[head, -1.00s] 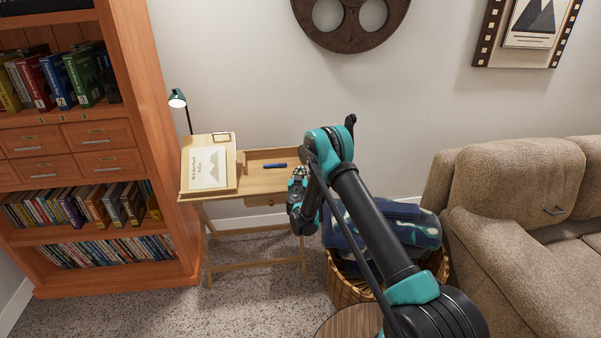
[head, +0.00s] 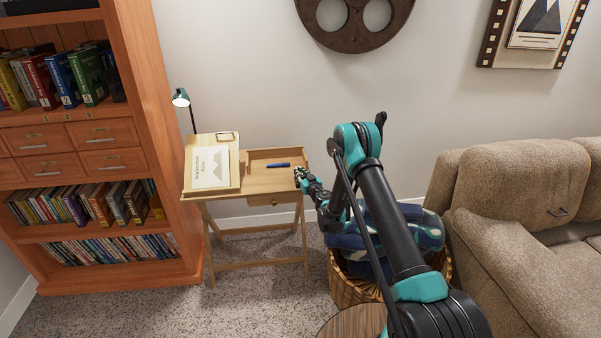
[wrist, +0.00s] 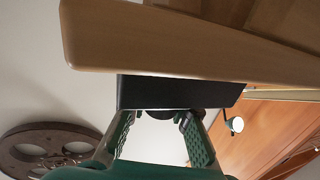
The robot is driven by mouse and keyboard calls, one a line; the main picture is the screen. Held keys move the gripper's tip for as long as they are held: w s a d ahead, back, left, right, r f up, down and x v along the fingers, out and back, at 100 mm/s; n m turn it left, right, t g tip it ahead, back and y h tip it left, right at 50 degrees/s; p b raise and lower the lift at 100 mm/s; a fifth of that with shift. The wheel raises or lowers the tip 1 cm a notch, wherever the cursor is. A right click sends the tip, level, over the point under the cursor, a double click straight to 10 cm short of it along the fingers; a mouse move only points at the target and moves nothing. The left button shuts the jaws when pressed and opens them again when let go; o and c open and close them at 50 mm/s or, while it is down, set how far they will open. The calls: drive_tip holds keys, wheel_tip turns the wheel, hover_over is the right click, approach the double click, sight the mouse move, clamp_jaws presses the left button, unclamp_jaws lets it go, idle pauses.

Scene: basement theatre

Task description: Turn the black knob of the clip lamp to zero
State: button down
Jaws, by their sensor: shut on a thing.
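The clip lamp (head: 181,98) with its dark green shade stands at the back left of the small wooden desk (head: 265,184). A dark round knob (wrist: 157,113) shows on the box's near face. My gripper (wrist: 157,121) has its two green padded fingers on either side of this knob and is shut on it. The fingers partly hide the knob, and I see no marks on it. In the head view my gripper (head: 301,179) is at the desk's right front corner.
A book (head: 210,168) rests on the sloped board at the desk's left, and a blue object (head: 278,165) lies in the tray. A basket (head: 350,286) with blue cloth stands right of the desk. A bookcase (head: 155,130) stands left, a sofa (head: 505,190) right.

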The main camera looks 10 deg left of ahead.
drive_tip(key=n+g+y, duration=0.2)
drive_tip(key=s+n+g+y, duration=0.1)
drive_tip(key=n+g+y, duration=0.1)
drive_tip(key=a+n+g+y, duration=0.1)
drive_tip(key=n+g+y, duration=0.1)
drive_tip(key=g, duration=0.1)
drive_tip(key=shift+s+a+y, duration=0.1)
drive_tip(key=shift+s+y, duration=0.1)
drive_tip(key=shift+y, duration=0.1)
drive_tip(key=shift+s+a+n+g+y, duration=0.1)
drive_tip(key=shift+s+n+g+y, duration=0.25)
drive_tip(key=shift+n+g, duration=0.9)
drive_tip(key=shift+s+a+n+g+y, duration=0.1)
drive_tip(key=shift+s+n+g+y, duration=0.45)
drive_tip(key=shift+g, duration=1.15)
drive_tip(key=shift+s+a+n+g+y, duration=0.1)
drive_tip(key=shift+n+g+y, duration=0.1)
drive_tip(key=shift+n+g, duration=1.15)
drive_tip(key=c, duration=1.4)
unclamp_jaws()
drive_tip(key=d, duration=1.2)
drive_tip(key=shift+w, duration=0.15)
drive_tip(key=shift+c, duration=0.2)
